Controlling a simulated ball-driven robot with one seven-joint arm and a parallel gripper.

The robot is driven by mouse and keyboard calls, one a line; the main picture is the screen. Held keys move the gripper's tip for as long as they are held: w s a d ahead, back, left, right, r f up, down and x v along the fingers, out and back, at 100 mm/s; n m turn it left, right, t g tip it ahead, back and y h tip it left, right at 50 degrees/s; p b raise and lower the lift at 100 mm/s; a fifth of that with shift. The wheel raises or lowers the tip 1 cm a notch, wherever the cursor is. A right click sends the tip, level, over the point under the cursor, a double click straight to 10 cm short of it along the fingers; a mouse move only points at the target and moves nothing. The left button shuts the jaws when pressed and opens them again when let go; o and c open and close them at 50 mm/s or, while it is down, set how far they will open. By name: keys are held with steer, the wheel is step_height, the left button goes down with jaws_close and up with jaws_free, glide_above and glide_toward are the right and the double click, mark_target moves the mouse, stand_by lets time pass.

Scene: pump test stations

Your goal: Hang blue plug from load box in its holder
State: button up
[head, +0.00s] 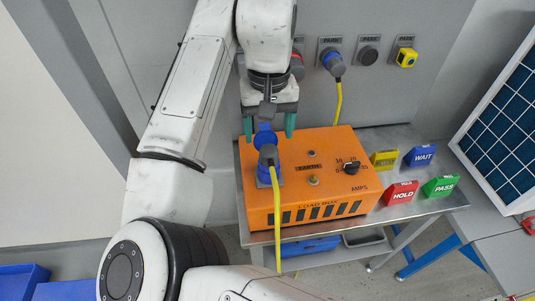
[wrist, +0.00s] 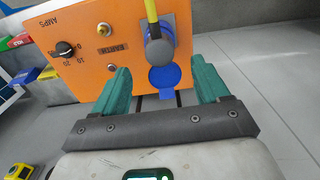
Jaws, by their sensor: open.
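The blue plug (head: 268,157), with a grey body and a yellow cable, sits at the blue socket on top of the orange load box (head: 330,185). In the wrist view the plug (wrist: 158,53) is at the socket, and a round blue lid (wrist: 166,78) stands open beside it. My gripper (head: 269,127) is open, its green fingers on either side of the lid, behind the plug. In the wrist view the gripper (wrist: 160,70) holds nothing. On the wall, one PARK holder (head: 330,43) has a blue-and-grey connector with a yellow cable at it.
Other PARK holders carry a red, a dark (head: 368,55) and a yellow piece (head: 406,57). Yellow, WAIT (head: 421,156), HOLD (head: 400,193) and PASS (head: 440,187) blocks stand right of the box on the metal table (head: 386,137). A solar panel (head: 505,125) leans at the right.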

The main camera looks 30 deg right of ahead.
mark_target(269, 149)
step_height(269, 149, down, 6)
steer(key=b, duration=0.5)
steer(key=shift+r+b, duration=0.1)
steer(key=shift+b, duration=0.3)
steer(key=shift+f, duration=1.6)
steer(key=shift+p, duration=0.85)
jaws_close()
steer(key=shift+r, duration=0.15)
steer(key=shift+r+p, duration=2.9)
steer(key=shift+p, duration=0.35)
